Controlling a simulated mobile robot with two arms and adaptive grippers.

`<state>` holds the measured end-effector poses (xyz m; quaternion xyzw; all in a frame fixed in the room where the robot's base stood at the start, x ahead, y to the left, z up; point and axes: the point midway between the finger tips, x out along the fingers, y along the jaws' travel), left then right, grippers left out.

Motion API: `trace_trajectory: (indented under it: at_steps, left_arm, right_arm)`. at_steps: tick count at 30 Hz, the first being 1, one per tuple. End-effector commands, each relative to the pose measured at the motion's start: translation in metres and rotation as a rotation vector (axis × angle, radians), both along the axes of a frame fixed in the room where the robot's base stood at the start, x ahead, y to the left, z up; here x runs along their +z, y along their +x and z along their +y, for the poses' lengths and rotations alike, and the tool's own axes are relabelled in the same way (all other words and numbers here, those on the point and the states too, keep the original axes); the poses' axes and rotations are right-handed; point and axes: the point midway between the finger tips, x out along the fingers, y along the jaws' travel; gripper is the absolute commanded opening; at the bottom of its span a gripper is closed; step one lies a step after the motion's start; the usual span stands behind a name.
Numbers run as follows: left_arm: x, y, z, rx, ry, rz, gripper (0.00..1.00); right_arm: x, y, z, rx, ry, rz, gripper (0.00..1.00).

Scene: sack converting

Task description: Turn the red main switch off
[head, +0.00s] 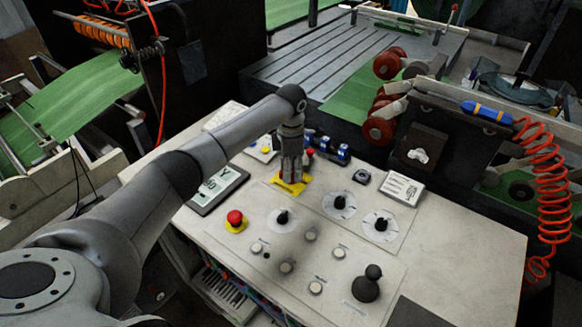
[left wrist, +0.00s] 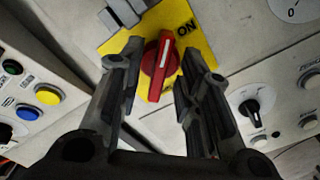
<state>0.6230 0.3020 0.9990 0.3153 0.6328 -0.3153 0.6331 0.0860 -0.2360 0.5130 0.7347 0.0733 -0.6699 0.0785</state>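The red main switch (left wrist: 158,68) is a red knob with a white line on a yellow plate (left wrist: 203,45), in the left wrist view. The white line runs nearly upright, its upper end leaning right, near the word ON. In the head view the yellow plate (head: 290,188) shows on the console, and my gripper mostly hides the knob. My left gripper (left wrist: 162,55) is open, with one finger on each side of the knob and narrow gaps visible. In the head view the left gripper (head: 291,176) points down over the plate. My right gripper is not in view.
The console top (head: 455,262) carries a red emergency button (head: 235,217) in front of the switch, black dial knobs (head: 340,202) to its right, and a flat display panel (head: 219,187) to its left. A coiled red hose (head: 553,195) hangs at the far right.

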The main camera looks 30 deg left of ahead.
Motion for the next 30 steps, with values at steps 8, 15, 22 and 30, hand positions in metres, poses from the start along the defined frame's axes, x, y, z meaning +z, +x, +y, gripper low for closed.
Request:
trace_trajectory:
  at_steps: [8,15,22,30]
  left_arm:
    - [0.0002,0.0001,-0.0001,0.000,0.000,0.000,0.13]
    - [0.0005,0.0002,0.0001,0.000,0.001,-0.001,0.00]
    - [0.0003,0.0003,0.0007,0.026,0.002,-0.001,0.00]
    - [-0.0001,0.0007,0.0011,0.168,0.003,-0.003,0.00]
  right_arm:
    - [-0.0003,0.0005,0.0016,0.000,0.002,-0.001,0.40]
    - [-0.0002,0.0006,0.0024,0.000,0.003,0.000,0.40]
    - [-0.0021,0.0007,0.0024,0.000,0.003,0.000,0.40]
    - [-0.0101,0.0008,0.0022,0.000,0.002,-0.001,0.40]
